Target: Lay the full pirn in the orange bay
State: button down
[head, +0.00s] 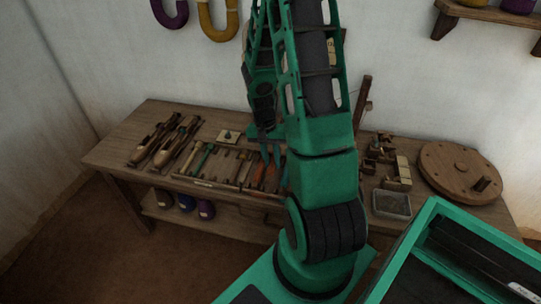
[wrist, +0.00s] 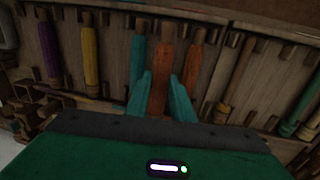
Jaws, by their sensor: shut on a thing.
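My gripper (wrist: 161,80) is shut on an orange pirn (wrist: 162,62), which lies between its two teal fingers in the wrist view. A second orange pirn (wrist: 195,60) lies close on its right in the rack, and a teal pirn (wrist: 138,58) lies on its left. In the head view my gripper (head: 271,155) is over the pirn rack (head: 203,183) on the table, partly hidden by my arm. I cannot tell whether the held pirn touches the rack floor.
A yellow pirn (wrist: 91,52) and a purple pirn (wrist: 48,50) lie further left in the wrist view. Wooden shuttles (head: 155,143) lie at the table's left. A round wooden disc (head: 460,171) and a grey tray (head: 391,204) are at the right.

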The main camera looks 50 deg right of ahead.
aim_at(272, 161)
jog(key=shift+f, duration=2.05)
jog(key=c, duration=1.2)
grip_release()
jog(key=shift+o, duration=0.2)
jog(key=shift+r, duration=4)
jog(key=shift+r, duration=0.1)
